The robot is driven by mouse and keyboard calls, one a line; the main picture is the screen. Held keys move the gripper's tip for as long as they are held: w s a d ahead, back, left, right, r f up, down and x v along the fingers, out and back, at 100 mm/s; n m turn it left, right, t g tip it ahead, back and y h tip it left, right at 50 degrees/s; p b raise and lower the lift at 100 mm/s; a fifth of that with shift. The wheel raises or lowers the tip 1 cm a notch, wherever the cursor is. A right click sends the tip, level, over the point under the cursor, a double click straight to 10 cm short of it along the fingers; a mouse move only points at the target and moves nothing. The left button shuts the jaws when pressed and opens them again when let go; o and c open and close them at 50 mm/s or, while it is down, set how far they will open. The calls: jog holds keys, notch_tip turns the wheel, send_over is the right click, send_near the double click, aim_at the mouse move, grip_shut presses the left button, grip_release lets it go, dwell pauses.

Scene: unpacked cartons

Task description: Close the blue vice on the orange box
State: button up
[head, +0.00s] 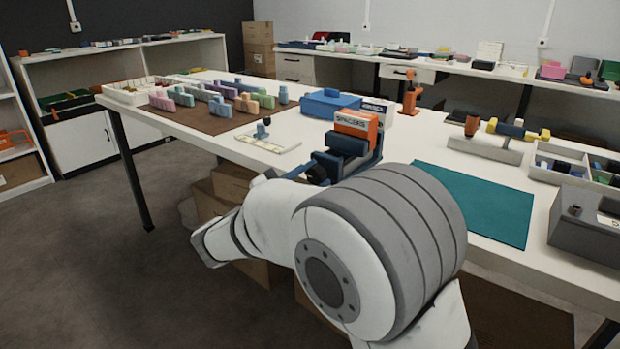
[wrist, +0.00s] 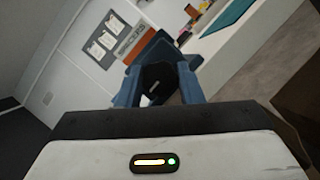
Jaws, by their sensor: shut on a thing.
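The blue vice (head: 346,145) stands at the table's near edge, with its screw end towards my arm. The orange box (head: 357,121), with a white label reading SPACERS, stands upright in the vice behind the near jaw. That jaw hides its lower part, so I cannot tell whether both jaws touch it. In the wrist view, my gripper (wrist: 158,88) is shut on the vice's black handle (wrist: 154,76), with a blue finger on each side. In the head view my arm largely hides the gripper.
A blue case (head: 328,104) and an orange stand (head: 410,98) are behind the vice. A small fixture on a pale plate (head: 268,143) lies to its left. A teal mat (head: 478,200) lies right, with a grey clamp fixture (head: 485,143) beyond. Cartons (head: 232,182) stand under the table.

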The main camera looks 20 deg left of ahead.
jog(key=shift+m, duration=0.5)
jog(key=o, duration=1)
jog(key=shift+c, duration=0.2)
jog(key=shift+s+f, duration=0.1)
